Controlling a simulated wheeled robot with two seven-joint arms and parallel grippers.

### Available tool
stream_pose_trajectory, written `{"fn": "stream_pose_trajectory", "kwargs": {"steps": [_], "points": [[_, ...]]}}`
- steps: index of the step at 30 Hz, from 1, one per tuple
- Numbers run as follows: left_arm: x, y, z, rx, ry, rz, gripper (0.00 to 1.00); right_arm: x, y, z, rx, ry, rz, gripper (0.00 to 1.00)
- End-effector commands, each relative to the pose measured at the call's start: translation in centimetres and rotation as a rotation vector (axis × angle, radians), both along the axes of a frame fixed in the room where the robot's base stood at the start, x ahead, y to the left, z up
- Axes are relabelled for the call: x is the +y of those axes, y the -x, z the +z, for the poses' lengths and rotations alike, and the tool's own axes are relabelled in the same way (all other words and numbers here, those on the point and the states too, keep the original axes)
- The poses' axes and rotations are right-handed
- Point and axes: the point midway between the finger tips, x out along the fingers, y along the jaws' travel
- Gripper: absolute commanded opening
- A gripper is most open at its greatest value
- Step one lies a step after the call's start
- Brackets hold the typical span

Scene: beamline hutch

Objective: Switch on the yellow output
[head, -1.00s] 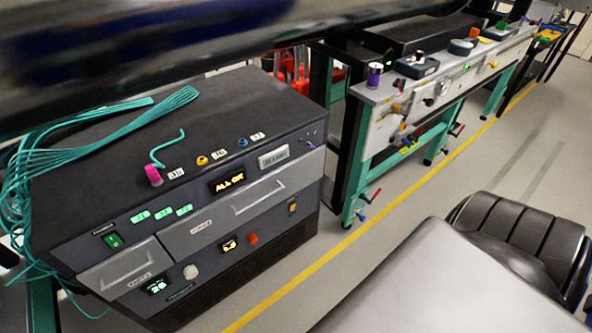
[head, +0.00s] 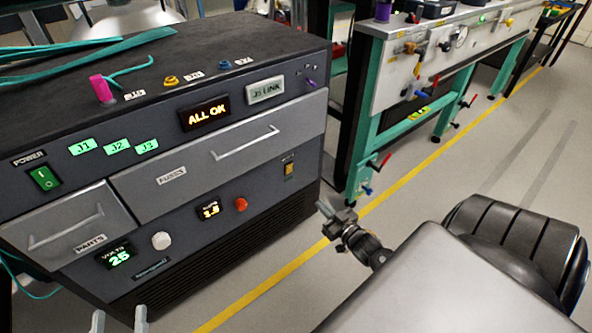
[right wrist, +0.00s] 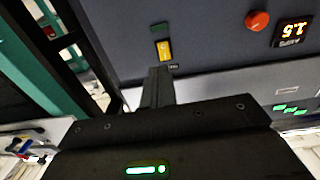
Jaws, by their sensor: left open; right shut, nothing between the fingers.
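A dark instrument cabinet (head: 230,215) stands at left in the head view. A yellow rocker switch (head: 289,170) sits on its front at the right end, below the drawer; its label is too small to read. The switch also shows in the right wrist view (right wrist: 164,50), just beyond the fingertips. My right gripper (head: 324,210) is shut and empty, in front of the cabinet, lower right of the switch; it also shows in the right wrist view (right wrist: 159,78). My left gripper (head: 120,320) is open and empty at the bottom edge.
The front also has a lit green power switch (head: 44,178), an "ALL OK" display (head: 205,114), a red button (head: 241,204) and a white knob (head: 161,241). Coloured sockets, one yellow (head: 171,80), line the top. Open floor (head: 430,190) lies to the right.

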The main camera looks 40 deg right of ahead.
Motion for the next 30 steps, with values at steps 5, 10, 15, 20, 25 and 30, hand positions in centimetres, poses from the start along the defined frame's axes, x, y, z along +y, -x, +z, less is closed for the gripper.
{"fn": "stream_pose_trajectory", "kwargs": {"steps": [5,10,15,20,25,30], "points": [[0.2,2.2,3.8,-0.118,0.046,-0.017,0.53,-0.3,-0.7,2.4,-0.106,0.003,0.023,0.0],[0.3,2.6,4.8,-0.136,0.052,-0.019,0.53,-0.3,-0.7,3.1,-0.12,0.003,0.026,0.0],[0.3,2.5,4.8,-0.135,0.052,-0.018,0.53,-0.3,-0.7,3.0,-0.118,0.003,0.026,0.0],[0.4,2.5,4.8,-0.148,0.06,-0.016,0.53,-0.3,-1.3,3.0,-0.119,0.003,0.026,0.0],[1.0,2.5,5.4,-0.21,0.094,-0.003,0.53,-0.4,-3.7,3.3,-0.121,0.004,0.025,0.0],[1.9,2.8,6.3,-0.312,0.148,0.018,0.53,-0.5,-7.3,3.6,-0.12,0.004,0.026,0.0]]}}
